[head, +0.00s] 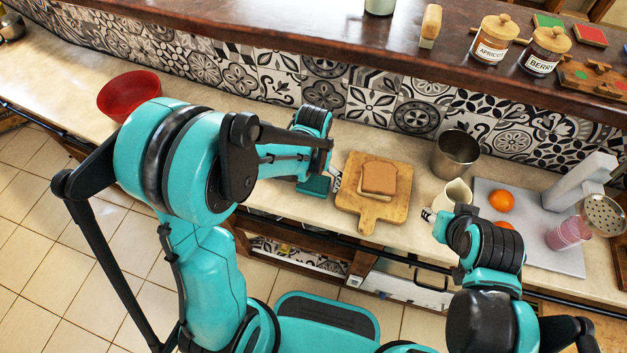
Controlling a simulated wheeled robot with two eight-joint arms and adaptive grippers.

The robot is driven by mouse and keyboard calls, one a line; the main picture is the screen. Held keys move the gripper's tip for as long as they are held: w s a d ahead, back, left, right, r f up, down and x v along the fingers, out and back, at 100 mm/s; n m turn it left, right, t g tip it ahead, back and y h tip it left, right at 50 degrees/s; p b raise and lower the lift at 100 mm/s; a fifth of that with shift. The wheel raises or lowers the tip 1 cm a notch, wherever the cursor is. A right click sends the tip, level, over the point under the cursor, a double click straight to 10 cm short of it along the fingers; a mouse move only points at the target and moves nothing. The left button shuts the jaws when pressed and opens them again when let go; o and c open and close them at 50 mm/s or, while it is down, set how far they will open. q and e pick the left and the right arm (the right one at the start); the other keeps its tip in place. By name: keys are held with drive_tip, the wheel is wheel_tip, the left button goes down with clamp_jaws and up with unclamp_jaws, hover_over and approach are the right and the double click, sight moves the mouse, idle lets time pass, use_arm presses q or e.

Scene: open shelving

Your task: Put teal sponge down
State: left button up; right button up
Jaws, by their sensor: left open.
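A dark teal block (314,187), which looks like the teal sponge, shows at the counter's front edge, left of the wooden cutting board. My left arm partly covers it, and I cannot tell whether it rests fully on the counter. My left gripper (336,181) is open, close to the block's right side and the board's left edge. My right gripper (428,214) is beside a cream pitcher (455,194). Its jaws are too small and hidden to read.
The cutting board (372,213) holds a bread sandwich (379,178). A metal pot (455,154) stands behind the pitcher. A grey mat (560,262) at the right holds oranges (501,201) and a pink glass (562,235). A red bowl (129,94) stands at the left. Jars line the raised ledge (350,47).

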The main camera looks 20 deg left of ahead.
sight(313, 182)
use_arm(q)
wheel_tip(313, 182, up, 12)
drive_tip(key=p, duration=0.4)
drive_tip(key=s+a+r+t, duration=0.4)
drive_tip(key=s+r+t, duration=0.2)
drive_tip(key=s, duration=0.4)
drive_tip(key=shift+a+r+t, duration=0.35)
drive_tip(key=shift+t, duration=0.25)
wheel_tip(313, 182, down, 4)
drive_tip(key=b, duration=0.4)
drive_tip(key=shift+s+r, duration=0.1)
drive_tip(key=shift+r, duration=0.05)
